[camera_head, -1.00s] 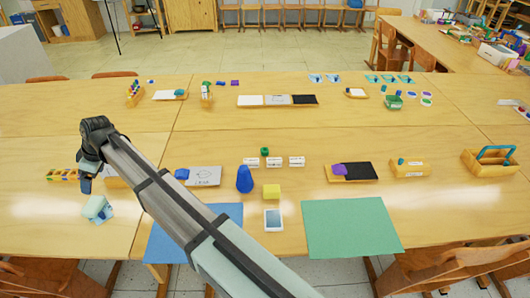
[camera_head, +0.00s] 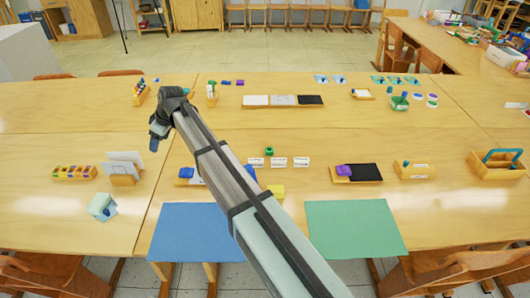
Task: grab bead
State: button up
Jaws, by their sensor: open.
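A small green piece (camera_head: 269,151) with a dark centre, perhaps the bead, sits on the table behind three white labels. A wooden tray (camera_head: 92,172) at the left holds several small coloured pieces, too small to tell apart. My gripper (camera_head: 155,137) is over the left-centre of the table, left of the green piece and well apart from it. It is open, and I see nothing in it. My arm crosses the middle and hides part of the table.
White labels (camera_head: 278,162) and a partly hidden yellow block (camera_head: 278,190) lie near my arm. Blue (camera_head: 190,232) and green (camera_head: 353,228) sheets lie in front. Table between the rows is mostly clear.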

jog(key=w+d+m+t, duration=0.1)
jog(key=w+d, duration=0.3)
jog(key=d, duration=0.3)
jog(key=w+d+m+h, duration=0.1)
jog(key=w+d, duration=0.3)
jog(key=d, duration=0.3)
jog(key=w+d+m+t, duration=0.1)
jog(key=w+d, duration=0.4)
jog(key=d, duration=0.2)
jog(key=m+g+h, duration=0.3)
jog(key=m+h, duration=0.1)
jog(key=m, duration=2.4)
send_over(269, 151)
jog(key=w, duration=0.1)
notch_tip(269, 151, down, 14)
jog(key=shift+d+f, duration=0.1)
jog(key=shift+f, duration=0.1)
jog(key=shift+c, duration=0.2)
jog(key=c, duration=1.1)
